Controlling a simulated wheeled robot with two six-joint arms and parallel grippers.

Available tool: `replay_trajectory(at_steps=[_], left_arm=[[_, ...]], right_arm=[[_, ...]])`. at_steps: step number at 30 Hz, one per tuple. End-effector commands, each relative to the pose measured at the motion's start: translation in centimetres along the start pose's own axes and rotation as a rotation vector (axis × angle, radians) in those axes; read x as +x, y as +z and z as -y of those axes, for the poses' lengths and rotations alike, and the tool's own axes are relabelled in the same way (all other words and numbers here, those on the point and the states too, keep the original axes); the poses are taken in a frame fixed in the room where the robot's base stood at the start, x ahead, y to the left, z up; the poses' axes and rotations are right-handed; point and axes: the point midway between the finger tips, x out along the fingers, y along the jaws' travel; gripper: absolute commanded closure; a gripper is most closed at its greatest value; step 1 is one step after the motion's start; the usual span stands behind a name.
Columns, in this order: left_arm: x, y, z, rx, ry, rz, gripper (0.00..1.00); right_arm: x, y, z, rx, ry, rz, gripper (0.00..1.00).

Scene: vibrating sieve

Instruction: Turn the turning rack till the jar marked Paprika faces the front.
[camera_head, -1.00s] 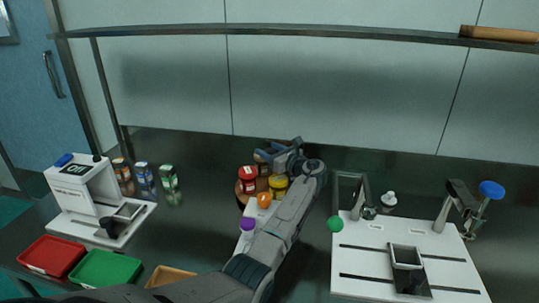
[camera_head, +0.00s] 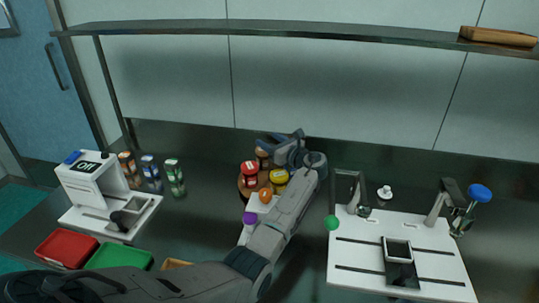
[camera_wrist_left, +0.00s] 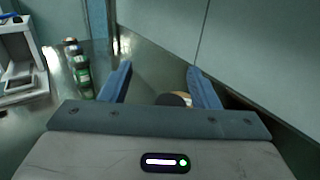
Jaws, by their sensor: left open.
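The round brown turning rack (camera_head: 243,187) stands at the back centre of the table, partly hidden by my left arm. On it are a red-lidded jar (camera_head: 249,168) at the left, a yellow-lidded jar (camera_head: 279,176) at the right and a brown-topped jar (camera_head: 262,152) behind. I cannot read which is marked Paprika. My left gripper (camera_head: 283,143) is open over the back of the rack. In the left wrist view a dark round jar top (camera_wrist_left: 174,99) shows between its fingers, nearer the right one; I cannot tell if they touch. My right gripper is not in view.
Orange-lidded (camera_head: 265,195) and purple-lidded (camera_head: 249,218) containers stand before the rack. Several cans (camera_head: 150,172) and a white device (camera_head: 95,182) are left, with red (camera_head: 66,248) and green (camera_head: 118,257) trays in front. A white board (camera_head: 345,262) with fixtures lies right. A shelf spans above.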

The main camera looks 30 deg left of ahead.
Motion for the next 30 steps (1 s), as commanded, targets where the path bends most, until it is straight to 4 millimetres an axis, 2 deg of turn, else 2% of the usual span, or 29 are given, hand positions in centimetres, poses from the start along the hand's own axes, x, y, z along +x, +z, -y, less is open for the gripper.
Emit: replay_trajectory(at_steps=[1, 13, 21, 30], left_arm=[[-0.3, 0.5, -0.3, 0.001, 0.0, -0.001, 0.44], [-4.3, 1.2, -4.2, 0.001, -0.002, -0.002, 0.44], [-7.3, 1.5, -7.1, 0.002, -0.001, -0.003, 0.44], [-9.5, 1.4, -9.2, 0.0, -0.001, -0.002, 0.44]], right_arm=[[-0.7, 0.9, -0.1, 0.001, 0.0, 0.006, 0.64], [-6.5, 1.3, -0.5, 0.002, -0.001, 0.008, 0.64], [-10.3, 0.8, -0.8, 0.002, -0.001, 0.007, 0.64], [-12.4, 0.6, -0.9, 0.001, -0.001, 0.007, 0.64]])
